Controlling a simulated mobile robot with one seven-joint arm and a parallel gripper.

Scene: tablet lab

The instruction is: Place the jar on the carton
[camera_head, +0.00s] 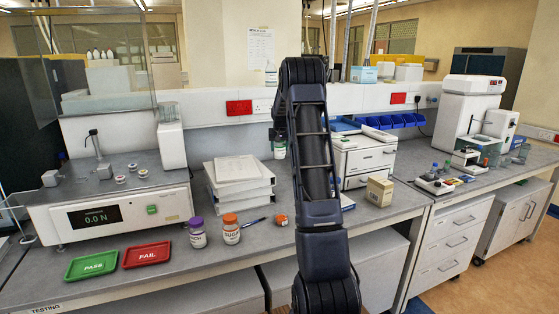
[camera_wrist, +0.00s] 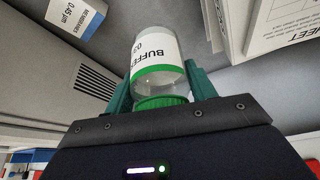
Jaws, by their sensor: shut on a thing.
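The jar (camera_head: 280,148) is clear with a white BUFFER label and green markings, just left of my arm at the back of the bench in the head view. In the wrist view the jar (camera_wrist: 155,52) is between the two teal fingers of my gripper (camera_wrist: 160,82), which is shut on it near its green lid. Whether its base touches the bench is unclear. The beige carton (camera_head: 379,190) stands on the bench to the right of my arm. A white and blue membranes carton (camera_wrist: 75,16) shows at the wrist view's top left.
A stack of white binders (camera_head: 240,182) is left of the jar. A white drawer unit (camera_head: 364,158) stands behind the carton. A purple-lidded jar (camera_head: 197,233), an orange-lidded jar (camera_head: 231,230) and a pen (camera_head: 253,222) are at the front.

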